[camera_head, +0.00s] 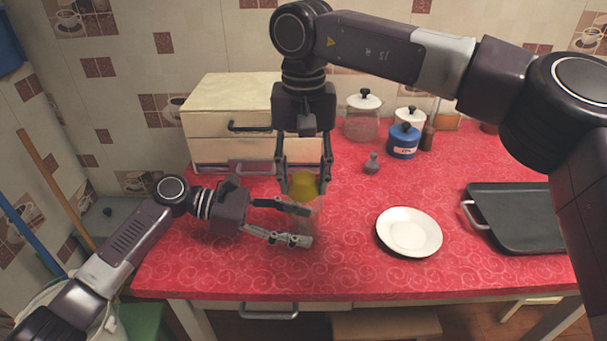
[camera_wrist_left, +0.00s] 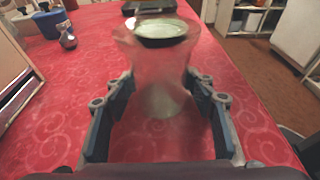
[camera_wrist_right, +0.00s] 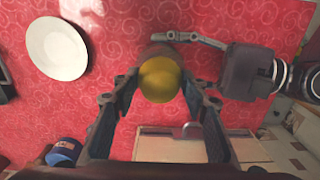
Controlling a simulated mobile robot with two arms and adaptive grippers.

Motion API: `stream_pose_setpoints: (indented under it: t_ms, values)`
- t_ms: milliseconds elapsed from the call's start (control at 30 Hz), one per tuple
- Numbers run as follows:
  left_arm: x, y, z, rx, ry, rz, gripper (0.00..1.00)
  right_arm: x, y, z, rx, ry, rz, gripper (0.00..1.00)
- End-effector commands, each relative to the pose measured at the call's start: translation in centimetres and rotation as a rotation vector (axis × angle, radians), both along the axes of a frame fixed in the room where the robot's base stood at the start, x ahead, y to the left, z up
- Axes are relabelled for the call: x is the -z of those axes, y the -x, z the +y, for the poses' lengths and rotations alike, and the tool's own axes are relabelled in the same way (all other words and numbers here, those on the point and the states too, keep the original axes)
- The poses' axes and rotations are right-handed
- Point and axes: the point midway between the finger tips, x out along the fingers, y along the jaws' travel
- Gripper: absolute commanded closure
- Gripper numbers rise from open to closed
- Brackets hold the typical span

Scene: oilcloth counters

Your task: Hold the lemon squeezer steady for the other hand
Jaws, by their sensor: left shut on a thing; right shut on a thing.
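The lemon squeezer (camera_wrist_left: 158,72) is clear glass with a flared top and narrower waist, upright on the red counter in the left wrist view. My left gripper (camera_wrist_left: 160,90) is shut around its waist. In the head view my left gripper (camera_head: 304,225) reaches in low from the left, and the glass shows only faintly between its fingers. The yellow lemon (camera_head: 303,182) is in my right gripper (camera_head: 304,188), which points down over the squeezer. The right wrist view shows the lemon (camera_wrist_right: 159,80) between the fingers, covering most of the squeezer; whether they touch is unclear.
A white plate (camera_head: 409,249) lies to the right, with a dark tray (camera_head: 525,220) beyond it. A cream drawer unit (camera_head: 222,123) is at back left.

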Motion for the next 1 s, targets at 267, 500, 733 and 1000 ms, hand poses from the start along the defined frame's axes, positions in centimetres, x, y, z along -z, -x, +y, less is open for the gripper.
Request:
stream_pose_setpoints:
  t_ms: [267, 500, 733, 1000]
  values:
    - [-0.1, 0.0, 0.0, 0.001, 0.001, -0.002, 0.63, 0.1, 0.0, 0.0, 0.0, 0.002, 0.002, 0.79]
    - [-0.1, 0.0, 0.0, 0.001, 0.001, -0.002, 0.63, -1.3, 0.0, 0.0, 0.0, 0.001, 0.0, 0.79]
    - [-0.1, 0.0, 0.0, 0.001, 0.001, -0.002, 0.63, -1.9, 0.0, 0.0, 0.0, 0.002, 0.001, 0.79]
    - [-0.1, 0.0, 0.0, 0.001, 0.001, -0.002, 0.63, -2.3, 0.0, 0.0, 0.001, 0.001, 0.0, 0.79]
